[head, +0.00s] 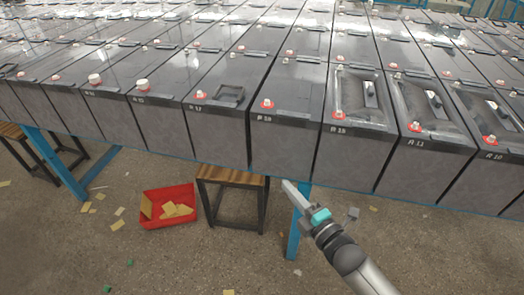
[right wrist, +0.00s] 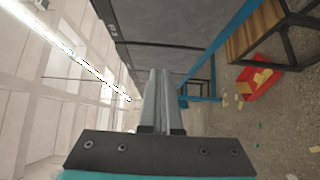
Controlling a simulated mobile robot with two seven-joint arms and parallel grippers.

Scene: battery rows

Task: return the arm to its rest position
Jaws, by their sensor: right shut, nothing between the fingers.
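My right gripper (head: 290,188) comes in from the lower right in the head view. Its fingers point up and left, in front of the battery row's lower edge and beside a blue table leg. In the right wrist view the two fingers of the right gripper (right wrist: 157,100) lie together with nothing held between them. My left gripper is in neither view.
Rows of grey batteries (head: 287,145) stand on a blue-framed table (head: 292,240). A wooden stool (head: 234,178) and a red bin (head: 149,220) with yellowish pieces are below. Scraps litter the floor. Open floor lies at the front.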

